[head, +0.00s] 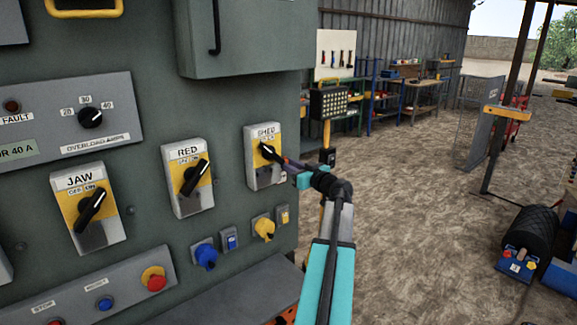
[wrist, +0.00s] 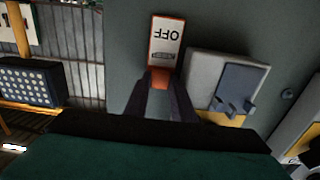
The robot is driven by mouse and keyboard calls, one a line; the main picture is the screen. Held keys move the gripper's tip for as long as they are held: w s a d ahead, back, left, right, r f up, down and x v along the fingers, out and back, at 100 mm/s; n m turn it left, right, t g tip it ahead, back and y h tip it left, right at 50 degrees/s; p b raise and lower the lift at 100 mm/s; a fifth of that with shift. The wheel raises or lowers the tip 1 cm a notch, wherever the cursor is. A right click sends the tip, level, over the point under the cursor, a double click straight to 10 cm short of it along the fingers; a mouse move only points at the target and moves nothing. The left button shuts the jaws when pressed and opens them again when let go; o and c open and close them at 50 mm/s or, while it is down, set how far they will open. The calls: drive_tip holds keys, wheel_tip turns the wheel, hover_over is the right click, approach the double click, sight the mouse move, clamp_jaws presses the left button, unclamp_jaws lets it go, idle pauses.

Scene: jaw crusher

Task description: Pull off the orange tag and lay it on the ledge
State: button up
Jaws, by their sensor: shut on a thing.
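The orange tag (wrist: 166,42) is a white plate with an orange border and the word OFF, upside down in the wrist view. My gripper (wrist: 159,82) is shut on its orange end. The tag is in front of the grey-green cabinet; I cannot tell whether it touches anything there. In the head view, my gripper (head: 285,163) is at the right edge of the SHED switch (head: 262,135), and the tag cannot be made out there. The ledge (head: 225,300) is a dark grey shelf low on the cabinet, its visible top mostly bare.
The JAW switch (head: 88,208) and RED switch (head: 188,178) stand out to the left. A blue plug (head: 205,256) and a yellow plug (head: 264,228) stick out above the ledge. A grey box (wrist: 206,72) is close to the tag.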

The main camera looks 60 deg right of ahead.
drive_tip(key=shift+s+a, duration=0.1)
drive_tip(key=shift+s, duration=0.2)
drive_tip(key=shift+b+v, duration=1.7)
drive_tip(key=shift+v, duration=0.6)
drive_tip(key=shift+s, duration=0.1)
